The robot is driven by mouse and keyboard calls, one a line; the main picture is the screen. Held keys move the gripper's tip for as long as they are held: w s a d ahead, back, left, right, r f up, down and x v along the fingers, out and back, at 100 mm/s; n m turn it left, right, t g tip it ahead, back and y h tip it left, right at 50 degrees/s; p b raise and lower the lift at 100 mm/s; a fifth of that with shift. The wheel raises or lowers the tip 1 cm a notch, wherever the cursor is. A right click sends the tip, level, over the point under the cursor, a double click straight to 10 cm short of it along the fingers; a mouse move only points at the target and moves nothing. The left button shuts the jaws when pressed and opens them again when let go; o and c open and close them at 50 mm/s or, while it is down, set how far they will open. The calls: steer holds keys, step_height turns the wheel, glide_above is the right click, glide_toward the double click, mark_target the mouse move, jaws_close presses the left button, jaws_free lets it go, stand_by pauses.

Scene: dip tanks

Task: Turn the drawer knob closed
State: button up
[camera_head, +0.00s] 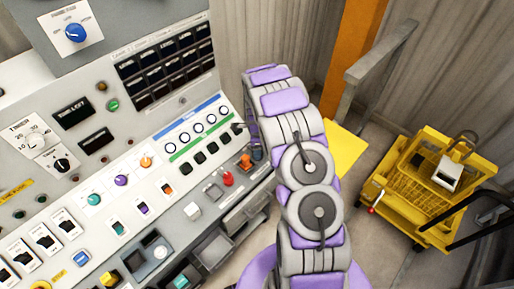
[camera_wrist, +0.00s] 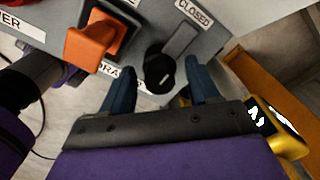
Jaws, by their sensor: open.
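The drawer knob (camera_wrist: 159,70) is a round black knob with a small white mark, in the middle of the wrist view. A "CLOSED" label (camera_wrist: 199,12) is above and right of it on the grey panel. Part of a "DRA…" label shows at its lower left. My gripper (camera_wrist: 157,84) is open, with one dark blue finger on each side of the knob. I cannot tell whether either finger touches it. In the head view my purple and grey arm reaches to the console's right edge, and the knob is hidden there.
An orange switch (camera_wrist: 93,42) sits just left of the knob, close to my left finger. The console (camera_head: 135,190) carries several other knobs, buttons and switches. A yellow cart (camera_head: 420,190) and an orange post (camera_head: 352,45) stand to the right.

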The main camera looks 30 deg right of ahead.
steer(key=shift+d, duration=0.1)
steer(key=shift+r, duration=0.25)
step_height(320, 180, up, 17)
steer(key=p, duration=0.2)
stand_by(0.6)
steer(key=s+a+r+n, duration=0.5)
steer(key=s+r, duration=0.2)
steer(key=s, duration=0.2)
steer(key=s+a+r+n, duration=0.5)
steer(key=s+r+n, duration=0.1)
steer(key=s+r, duration=0.15)
steer(key=s+a+n, duration=0.2)
steer(key=s+n, duration=0.2)
steer(key=s, duration=0.4)
steer(key=s+a+r+n+g, duration=0.1)
steer(key=s+a+n, duration=0.1)
steer(key=s+n, duration=0.2)
steer(key=s+a+r+n, duration=0.1)
steer(key=s+n, duration=0.3)
steer(key=s, duration=0.7)
steer(key=shift+s+a+r+g+b, duration=0.15)
steer(key=shift+s+a+g+b, duration=0.2)
steer(key=shift+a, duration=0.3)
